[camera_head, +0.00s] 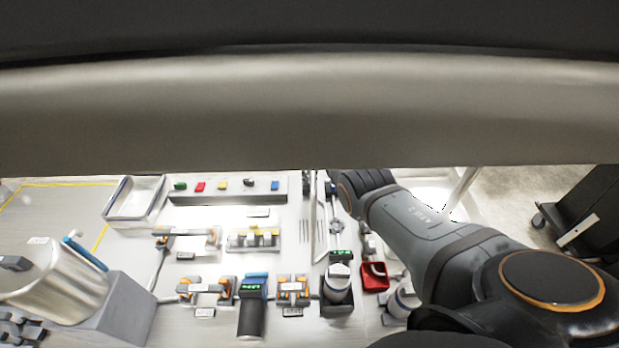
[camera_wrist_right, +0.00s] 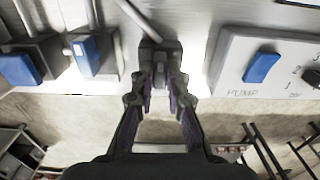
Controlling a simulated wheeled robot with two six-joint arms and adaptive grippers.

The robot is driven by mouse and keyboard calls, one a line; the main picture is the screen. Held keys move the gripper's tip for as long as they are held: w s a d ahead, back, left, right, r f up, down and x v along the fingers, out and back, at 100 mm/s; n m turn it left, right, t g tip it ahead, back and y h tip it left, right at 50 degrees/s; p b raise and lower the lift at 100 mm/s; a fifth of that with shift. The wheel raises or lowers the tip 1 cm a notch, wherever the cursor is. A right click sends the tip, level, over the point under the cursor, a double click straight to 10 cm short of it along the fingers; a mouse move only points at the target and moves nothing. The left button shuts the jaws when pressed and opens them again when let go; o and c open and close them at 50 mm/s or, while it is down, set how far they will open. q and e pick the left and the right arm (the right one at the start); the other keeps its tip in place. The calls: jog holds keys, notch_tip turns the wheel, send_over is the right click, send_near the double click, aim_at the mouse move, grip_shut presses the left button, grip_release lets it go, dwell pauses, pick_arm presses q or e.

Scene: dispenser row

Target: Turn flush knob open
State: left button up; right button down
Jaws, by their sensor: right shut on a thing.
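In the right wrist view, my right gripper (camera_wrist_right: 159,72) is shut on a small dark grey knob-like part (camera_wrist_right: 158,50) at the front edge of a pale panel, with a grey rod running up behind it. The fingertips hide most of this part, and I can read no label on it, so I cannot tell how far it is turned. In the head view, my right arm reaches in from the right, and its gripper is hidden beyond the wide overhead bar.
A white box (camera_wrist_right: 230,62) marked PUMP, with a blue switch (camera_wrist_right: 262,66), stands close right of the gripper. A blue-faced part (camera_wrist_right: 88,55) stands close left.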

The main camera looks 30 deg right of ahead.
jog(key=c, duration=1.3)
grip_release()
jog(key=shift+c, duration=0.2)
jog(key=shift+r, duration=0.1)
notch_tip(320, 180, up, 12)
